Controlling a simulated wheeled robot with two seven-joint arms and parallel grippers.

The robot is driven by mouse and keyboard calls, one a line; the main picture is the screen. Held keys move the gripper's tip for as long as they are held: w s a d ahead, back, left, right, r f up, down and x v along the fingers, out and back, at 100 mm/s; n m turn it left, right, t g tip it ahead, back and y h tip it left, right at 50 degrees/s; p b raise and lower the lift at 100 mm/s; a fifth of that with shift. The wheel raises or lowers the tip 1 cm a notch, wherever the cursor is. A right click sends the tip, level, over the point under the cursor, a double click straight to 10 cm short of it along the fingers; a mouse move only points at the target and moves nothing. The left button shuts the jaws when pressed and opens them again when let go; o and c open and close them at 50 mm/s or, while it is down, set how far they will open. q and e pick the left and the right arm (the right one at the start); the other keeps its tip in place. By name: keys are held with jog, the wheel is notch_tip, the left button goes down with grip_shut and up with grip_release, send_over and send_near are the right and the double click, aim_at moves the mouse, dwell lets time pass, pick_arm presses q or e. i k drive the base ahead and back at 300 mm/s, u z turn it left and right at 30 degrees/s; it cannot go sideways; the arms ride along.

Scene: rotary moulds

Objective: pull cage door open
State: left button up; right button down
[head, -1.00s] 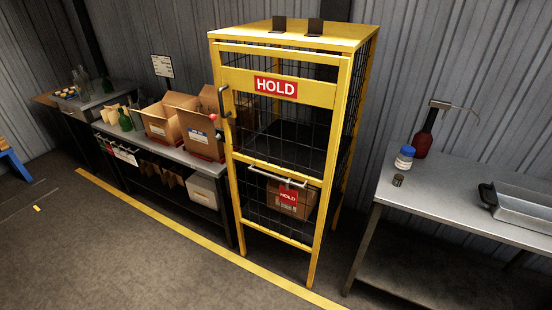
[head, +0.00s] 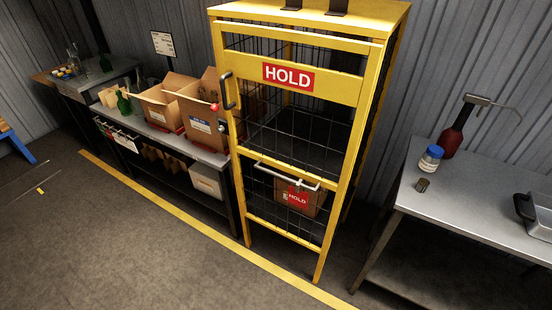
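The yellow cage (head: 392,20) stands in the middle of the head view. Its front door (head: 235,160) has a yellow frame with wire mesh and a red HOLD sign (head: 288,77). The door looks closed or nearly so. A dark vertical handle (head: 228,90) is on the door's left side. A pale horizontal bar (head: 287,176) crosses the lower part of the front. Behind the lower mesh is a cardboard box (head: 314,202) with a red HOLD label. Neither of my grippers is in view.
A bench with open cardboard boxes (head: 160,104) and a green bottle (head: 123,104) stands left of the cage. A metal table (head: 460,205) with a blue-lidded jar (head: 430,158) and a red bottle (head: 452,138) stands to the right. The floor before the cage is clear, with a yellow line (head: 190,207).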

aim_at(353, 91)
jog(key=k, duration=0.5)
jog(key=u, duration=0.65)
jog(key=i, duration=0.85)
jog(key=z, duration=1.65)
